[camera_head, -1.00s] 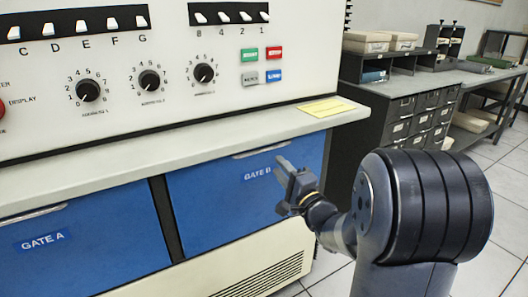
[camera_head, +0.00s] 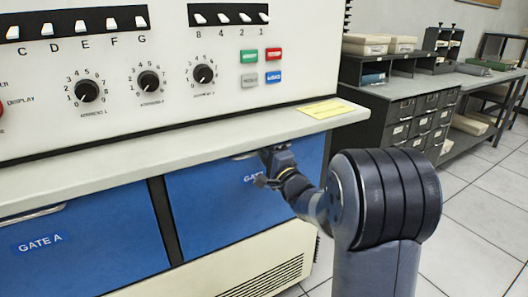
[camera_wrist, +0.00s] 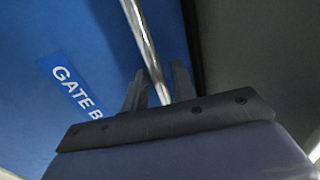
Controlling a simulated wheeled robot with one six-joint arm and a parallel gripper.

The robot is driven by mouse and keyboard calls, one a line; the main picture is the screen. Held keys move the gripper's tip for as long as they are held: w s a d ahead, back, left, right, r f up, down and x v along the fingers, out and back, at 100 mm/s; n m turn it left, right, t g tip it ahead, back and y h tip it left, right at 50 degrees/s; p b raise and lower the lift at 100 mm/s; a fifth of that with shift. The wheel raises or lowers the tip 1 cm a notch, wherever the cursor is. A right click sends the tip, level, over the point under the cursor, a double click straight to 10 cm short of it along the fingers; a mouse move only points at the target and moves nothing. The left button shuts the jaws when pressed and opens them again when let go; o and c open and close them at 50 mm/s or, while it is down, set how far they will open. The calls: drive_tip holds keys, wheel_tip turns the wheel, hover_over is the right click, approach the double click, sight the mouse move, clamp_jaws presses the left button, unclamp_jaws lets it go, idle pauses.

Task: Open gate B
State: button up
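Gate B (camera_head: 215,205) is a blue panel under the console's pale ledge, and it looks closed. Its white-on-blue label is partly covered by my gripper in the head view and reads clearly in the wrist view (camera_wrist: 76,92). Its metal bar handle (camera_wrist: 143,40) runs down between my two fingers in the wrist view. In the head view only a short bit of the handle shows under the ledge. My gripper (camera_wrist: 160,90) is open, with a finger on each side of the bar. Whether either finger touches the bar I cannot tell. In the head view my gripper (camera_head: 272,160) is at the top of gate B.
Gate A (camera_head: 75,245) is a similar blue panel to the left, with its own handle. The pale ledge (camera_head: 150,158) overhangs both gates, close above my gripper. A yellow card (camera_head: 325,109) lies on it. Grey drawer cabinets (camera_head: 410,118) stand at the right.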

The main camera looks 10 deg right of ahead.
clamp_jaws()
drive_tip(key=shift+f, duration=0.1)
idle(0.3)
